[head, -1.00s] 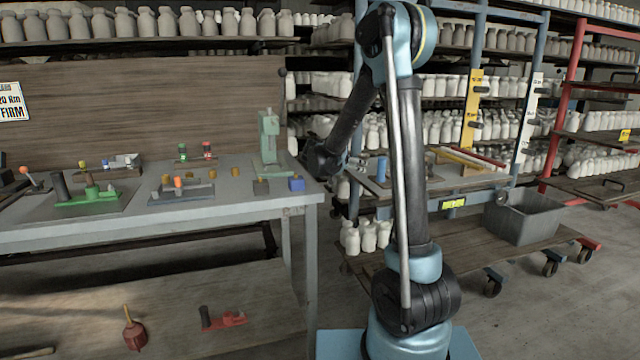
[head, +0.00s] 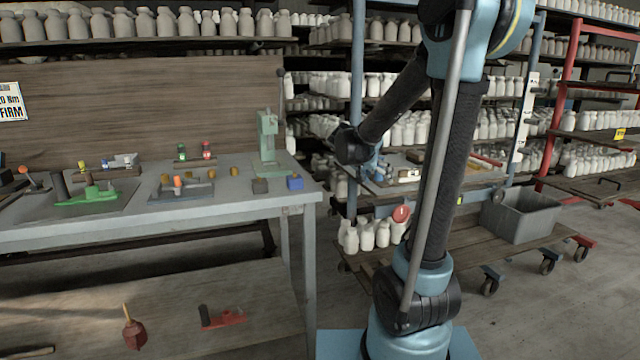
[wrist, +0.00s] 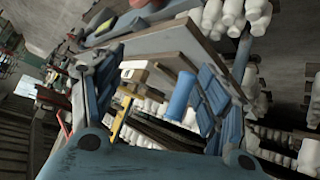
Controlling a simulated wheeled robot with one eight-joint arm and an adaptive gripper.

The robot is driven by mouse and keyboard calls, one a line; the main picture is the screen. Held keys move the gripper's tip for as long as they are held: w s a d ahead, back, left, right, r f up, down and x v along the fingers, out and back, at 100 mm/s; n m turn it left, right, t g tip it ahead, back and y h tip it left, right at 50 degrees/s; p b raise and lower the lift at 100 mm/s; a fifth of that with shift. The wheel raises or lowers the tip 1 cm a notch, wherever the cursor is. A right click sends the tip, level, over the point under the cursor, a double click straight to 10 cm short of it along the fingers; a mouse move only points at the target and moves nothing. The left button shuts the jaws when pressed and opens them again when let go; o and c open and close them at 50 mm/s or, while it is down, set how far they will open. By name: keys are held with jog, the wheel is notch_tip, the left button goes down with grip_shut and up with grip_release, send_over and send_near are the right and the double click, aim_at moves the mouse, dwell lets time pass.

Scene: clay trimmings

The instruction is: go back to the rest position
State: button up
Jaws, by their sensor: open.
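My gripper (wrist: 155,88) shows in the wrist view with its two fingers spread wide apart and nothing between the tips. In the head view my wrist (head: 352,145) hangs in front of the shelves, right of the grey workbench (head: 230,207). My gripper's fingers are small and partly lost against the clutter there. A blue cylinder (wrist: 181,95) shows beyond the fingers in the wrist view, apart from them as far as I can tell. My upper arm stands at the right of the workbench.
The bench carries a green press (head: 268,140), a blue block (head: 295,183), a dark grey block (head: 260,186) and a green fixture (head: 92,193). A grey bin (head: 521,215) sits on a low cart at right. Shelves of pale bottles (head: 368,235) stand close to my arm.

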jog(key=s+d+f+n+g+y, duration=0.1)
jog(key=s+f+n+y, duration=0.1)
jog(key=s, duration=0.8)
jog(key=s+d+f+n+g+y, duration=0.1)
jog(key=s+d+f+g, duration=0.15)
jog(key=s, duration=0.75)
jog(key=s+a+f+n+y, duration=0.1)
jog(key=s+a+f+y, duration=0.1)
jog(key=s, duration=0.5)
jog(key=s+a+f+n+y, duration=0.2)
jog(key=s+a+f, duration=0.1)
jog(key=s+f, duration=0.2)
jog(key=shift+s+f+g, duration=0.25)
jog(key=shift+s+g, duration=0.2)
jog(key=shift+s, duration=0.65)
